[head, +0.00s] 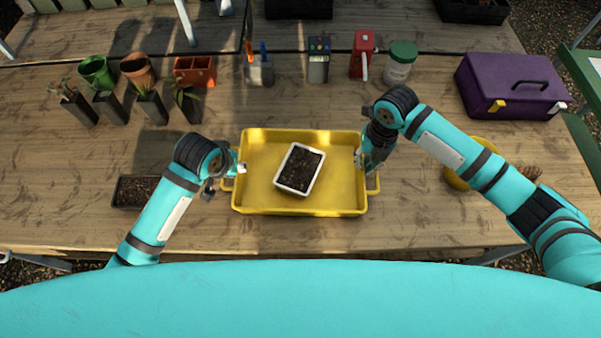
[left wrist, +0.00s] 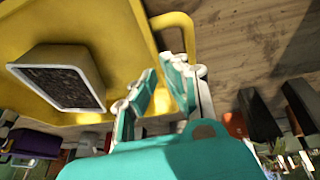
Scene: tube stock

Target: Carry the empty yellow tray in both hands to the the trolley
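The yellow tray (head: 255,200) lies on the wooden bench with a handle at each end. It is not empty: a white-rimmed pot of dark soil (head: 300,169) stands in it, also visible in the left wrist view (left wrist: 62,85). My left gripper (head: 240,168) is at the tray's left end, beside the handle (left wrist: 174,27). Its fingers (left wrist: 162,88) are apart, with yellow tray showing between them. My right gripper (head: 364,160) is at the tray's right end, above the right handle (head: 374,185). Its fingertips are too small to read. No trolley can be clearly identified.
A dark soil tray (head: 135,192) lies left of my left arm. A yellow round item (head: 455,178) is partly under my right arm. Potted plants, a purple toolbox (head: 512,85) and a green-lidded jar (head: 399,62) stand farther back. A green surface (head: 585,75) is at the right edge.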

